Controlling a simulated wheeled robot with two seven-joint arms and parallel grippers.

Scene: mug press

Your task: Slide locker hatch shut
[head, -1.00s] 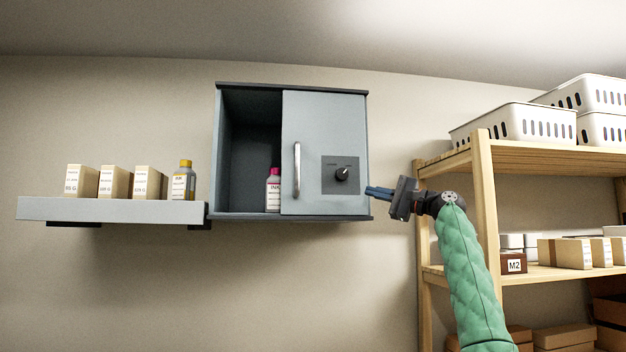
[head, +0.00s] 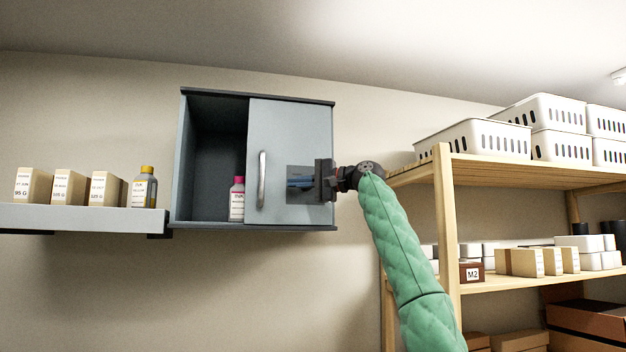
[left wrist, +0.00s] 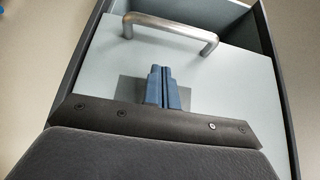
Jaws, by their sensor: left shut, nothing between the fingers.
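The grey locker (head: 183,160) hangs on the wall, its left half open. Its pale hatch (head: 292,125) covers the right half and also shows in the left wrist view (left wrist: 235,75). An upright metal handle (head: 262,180) is near the hatch's left edge; it crosses the top of the left wrist view (left wrist: 175,27). My left gripper (head: 289,182) is in front of the hatch, right of the handle and apart from it. Its blue fingers (left wrist: 161,70) are together and empty, pointing toward the handle. My right gripper is not in view.
A pink-capped bottle (head: 237,200) stands inside the locker's opening, beside the hatch. Left is a wall shelf (head: 80,218) with several boxes and a yellow-capped bottle (head: 145,188). A wooden rack (head: 447,230) with white baskets (head: 472,137) stands at right.

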